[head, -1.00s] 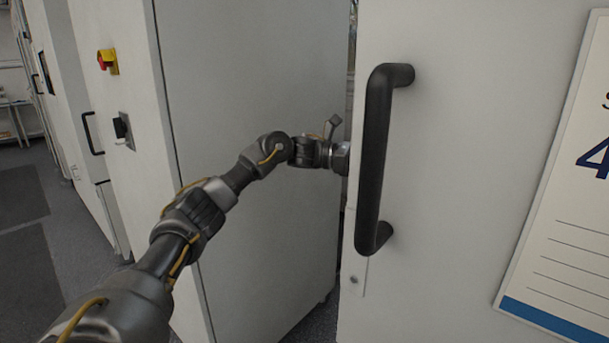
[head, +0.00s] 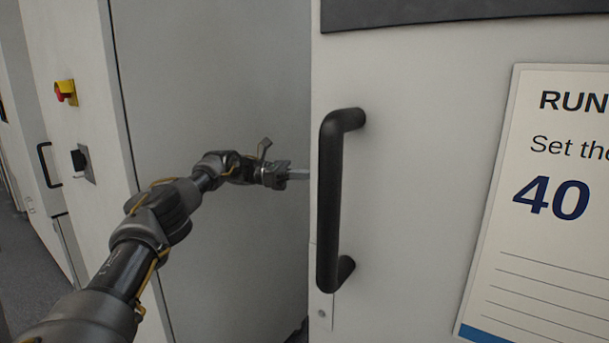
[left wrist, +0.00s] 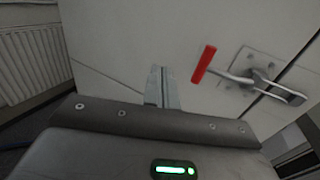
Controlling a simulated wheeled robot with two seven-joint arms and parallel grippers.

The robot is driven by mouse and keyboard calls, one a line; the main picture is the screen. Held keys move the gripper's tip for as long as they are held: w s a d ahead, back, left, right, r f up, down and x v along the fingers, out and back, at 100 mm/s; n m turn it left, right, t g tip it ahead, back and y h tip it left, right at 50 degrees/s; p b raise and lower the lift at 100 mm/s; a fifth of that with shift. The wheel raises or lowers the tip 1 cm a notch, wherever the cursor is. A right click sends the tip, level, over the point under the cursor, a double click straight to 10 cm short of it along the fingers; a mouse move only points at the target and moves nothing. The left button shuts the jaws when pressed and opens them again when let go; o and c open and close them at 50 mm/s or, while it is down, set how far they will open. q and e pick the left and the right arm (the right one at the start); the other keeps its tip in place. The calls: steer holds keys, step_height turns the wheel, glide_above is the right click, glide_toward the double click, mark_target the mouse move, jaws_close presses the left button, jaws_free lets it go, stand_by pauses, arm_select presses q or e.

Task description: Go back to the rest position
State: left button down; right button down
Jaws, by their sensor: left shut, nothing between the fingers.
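My left arm reaches in from the left in the head view. Its gripper (head: 298,174) is at the left edge of the white door (head: 420,140), left of the door's black handle (head: 330,200) and apart from the handle. In the left wrist view the two fingers of the left gripper (left wrist: 162,88) are together with nothing between them, in front of a pale panel (left wrist: 130,35). I cannot tell whether the fingertips touch the door edge. My right gripper is not in view.
A grey cabinet side (head: 220,90) stands behind my left arm. A red and yellow switch (head: 66,92) and a black knob (head: 79,160) are on the cabinet at left. A sign reading 40 (head: 545,200) is on the door. The left wrist view shows a red-gripped lever (left wrist: 204,65) and a radiator (left wrist: 30,60).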

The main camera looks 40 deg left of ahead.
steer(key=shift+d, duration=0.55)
